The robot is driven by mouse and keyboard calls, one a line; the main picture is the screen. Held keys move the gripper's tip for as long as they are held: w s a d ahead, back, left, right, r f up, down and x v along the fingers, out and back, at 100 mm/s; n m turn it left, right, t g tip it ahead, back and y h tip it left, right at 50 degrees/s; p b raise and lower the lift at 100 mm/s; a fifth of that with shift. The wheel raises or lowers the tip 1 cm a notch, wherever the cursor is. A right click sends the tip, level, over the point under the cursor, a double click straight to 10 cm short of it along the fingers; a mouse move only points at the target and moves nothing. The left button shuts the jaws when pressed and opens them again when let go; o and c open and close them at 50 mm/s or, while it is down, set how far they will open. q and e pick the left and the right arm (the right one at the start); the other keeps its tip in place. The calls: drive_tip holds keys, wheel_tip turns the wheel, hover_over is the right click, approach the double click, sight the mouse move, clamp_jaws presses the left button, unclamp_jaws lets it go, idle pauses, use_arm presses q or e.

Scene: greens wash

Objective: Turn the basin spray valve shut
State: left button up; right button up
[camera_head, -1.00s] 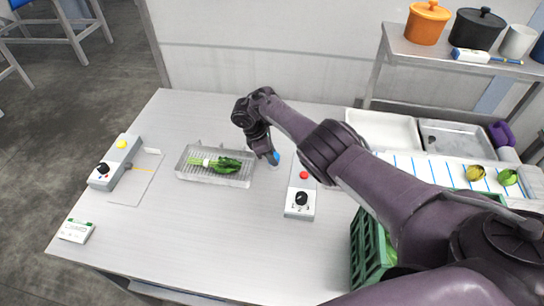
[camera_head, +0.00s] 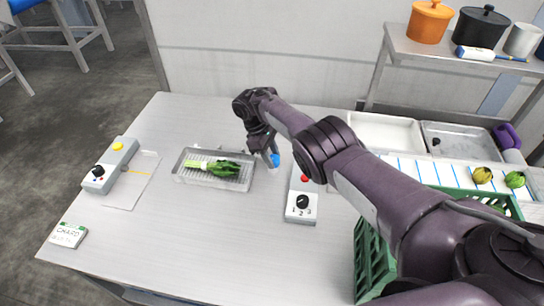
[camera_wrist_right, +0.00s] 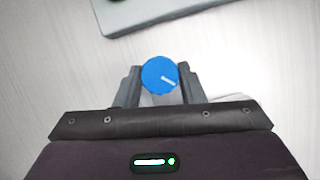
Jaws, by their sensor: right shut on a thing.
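The blue round valve knob (camera_head: 276,160) stands on the table just right of the wash basin. The shallow metal basin (camera_head: 178,174) holds a bunch of leafy greens (camera_head: 215,168). My left gripper is not in view.
A control box (camera_head: 301,208) with a black dial and red button stands right of the knob. Another box (camera_head: 111,166) with a yellow button is at the left. A green crate (camera_head: 371,262) stands at the right, partly behind my arm. The front middle of the table is clear.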

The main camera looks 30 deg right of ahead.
drive_tip(key=o, duration=1)
drive_tip(key=shift+r, duration=0.15)
drive_tip(key=p+v, duration=0.1)
drive_tip(key=v, duration=0.6)
drive_tip(key=shift+w+a+r, duration=0.1)
drive_tip(key=shift+w+r, duration=0.05)
drive_tip(key=shift+r, duration=0.1)
